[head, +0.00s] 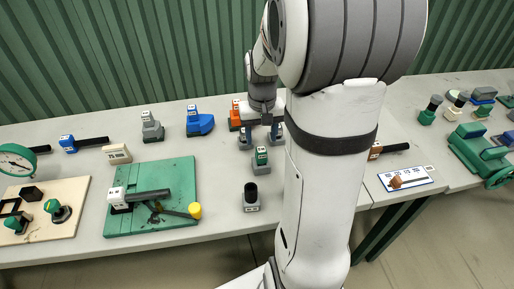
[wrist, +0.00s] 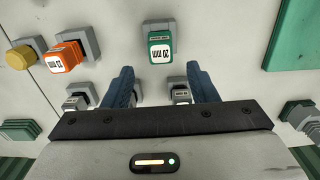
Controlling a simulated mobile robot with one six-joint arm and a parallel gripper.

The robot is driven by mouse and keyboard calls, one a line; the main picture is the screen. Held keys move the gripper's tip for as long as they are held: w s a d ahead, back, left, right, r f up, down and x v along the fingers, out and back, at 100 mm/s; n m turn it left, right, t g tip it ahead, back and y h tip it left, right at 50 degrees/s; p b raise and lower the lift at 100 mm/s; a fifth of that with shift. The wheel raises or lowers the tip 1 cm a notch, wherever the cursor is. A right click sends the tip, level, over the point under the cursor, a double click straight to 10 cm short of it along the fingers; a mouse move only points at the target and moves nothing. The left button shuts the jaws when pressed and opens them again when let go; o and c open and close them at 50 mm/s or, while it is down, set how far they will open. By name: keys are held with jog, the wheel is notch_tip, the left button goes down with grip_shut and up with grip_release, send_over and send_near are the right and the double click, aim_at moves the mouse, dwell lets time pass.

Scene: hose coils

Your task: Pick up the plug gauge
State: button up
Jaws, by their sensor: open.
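No label in view reads "plug gauge", so I cannot tell for certain which piece it is. In the wrist view a green block marked "20 mm" (wrist: 160,48) sits in a grey holder, ahead of the gap between my fingertips. In the head view a green piece with a white label (head: 261,157) stands on the table just in front of my gripper (head: 262,135). My gripper, also in the wrist view (wrist: 160,85), is open with two blue fingers apart and nothing between them. Its fingers do not touch the green block.
An orange block marked "22 mm" (wrist: 62,57) and a yellow knob (wrist: 20,57) are at the left in the wrist view. A black-topped grey piece (head: 251,195) stands near the table's front. A green mat (head: 175,175) with a black-handled tool lies left. Blue (head: 200,122) and orange (head: 235,115) pieces stand behind.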

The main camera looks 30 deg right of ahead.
aim_at(262, 149)
jog(key=f, duration=0.7)
jog(key=shift+s+a+f+p, duration=0.2)
jog(key=shift+s+p, duration=0.2)
grip_shut()
